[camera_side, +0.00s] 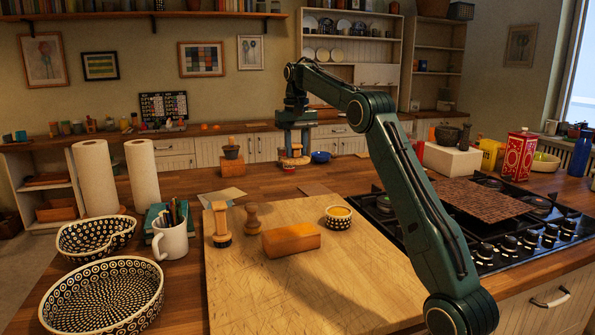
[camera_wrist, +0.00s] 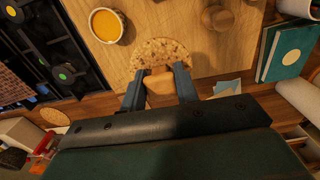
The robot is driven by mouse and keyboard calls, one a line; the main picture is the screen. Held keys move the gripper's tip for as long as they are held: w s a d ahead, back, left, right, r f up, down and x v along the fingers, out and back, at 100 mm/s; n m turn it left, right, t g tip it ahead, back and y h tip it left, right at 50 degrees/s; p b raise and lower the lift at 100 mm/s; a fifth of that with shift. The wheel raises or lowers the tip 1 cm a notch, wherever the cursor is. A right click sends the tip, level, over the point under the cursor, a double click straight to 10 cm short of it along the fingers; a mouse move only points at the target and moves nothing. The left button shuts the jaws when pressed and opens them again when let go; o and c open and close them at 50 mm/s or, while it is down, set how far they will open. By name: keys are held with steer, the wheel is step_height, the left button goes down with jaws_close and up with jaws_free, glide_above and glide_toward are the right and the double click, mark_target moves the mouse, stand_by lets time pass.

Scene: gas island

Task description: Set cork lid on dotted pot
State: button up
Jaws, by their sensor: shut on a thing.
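The small dotted pot (camera_side: 338,222) stands on the far right part of the cutting board, with a yellow-orange content in its open mouth. It also shows at the upper left of the wrist view (camera_wrist: 106,26). My gripper (camera_wrist: 160,88) is shut on the knob of the cork lid (camera_wrist: 160,53), a speckled tan disc held in front of the fingers. In the side view my gripper (camera_side: 293,150) hangs with the lid beyond the board's far edge, up and left of the pot and apart from it. The fingers partly hide the lid there.
On the cutting board (camera_side: 300,290) are a wooden block (camera_side: 291,239), a dark wooden stamp (camera_side: 252,219) and a lighter upright tool (camera_side: 221,224). Dotted dishes (camera_side: 105,297), a mug (camera_side: 170,240) and paper rolls (camera_side: 95,178) stand left. A gas hob (camera_side: 480,215) lies right.

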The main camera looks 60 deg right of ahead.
step_height(320, 180, up, 5)
steer(key=n, duration=0.1)
glide_above(340, 213)
steer(key=shift+f, duration=0.1)
step_height(340, 213, down, 20)
steer(key=shift+r, duration=0.1)
stand_by(1.1)
steer(key=o, duration=1)
steer(key=shift+c, duration=0.2)
